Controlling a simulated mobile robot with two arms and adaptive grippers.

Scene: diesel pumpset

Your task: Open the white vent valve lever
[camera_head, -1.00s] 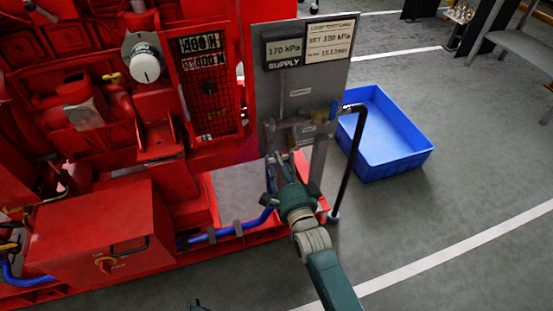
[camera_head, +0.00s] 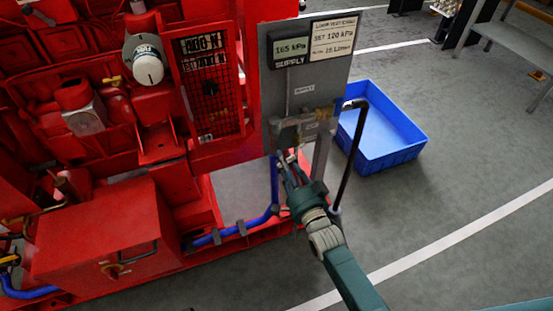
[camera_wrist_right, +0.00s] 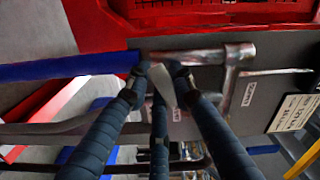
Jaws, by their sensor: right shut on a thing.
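My right gripper (camera_head: 287,161) is at the lower part of the grey panel (camera_head: 303,92), just below the metal pipework (camera_head: 306,125). In the right wrist view, its dark ribbed fingers (camera_wrist_right: 160,74) are closed around a pale flat piece, which looks like the white vent valve lever (camera_wrist_right: 163,86). The lever lies between the fingertips, close to the end of the blue hose (camera_wrist_right: 70,67) and the metal pipe (camera_wrist_right: 190,56). In the head view the fingers mostly hide the lever, and its exact angle cannot be told. My left gripper is not clearly in view.
A supply display (camera_head: 290,49) reads 165 kPa beside a printed card (camera_head: 333,38). A black pipe (camera_head: 350,160) hangs right of the panel, near a blue crate (camera_head: 418,149). Red machinery (camera_head: 105,235) fills the left.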

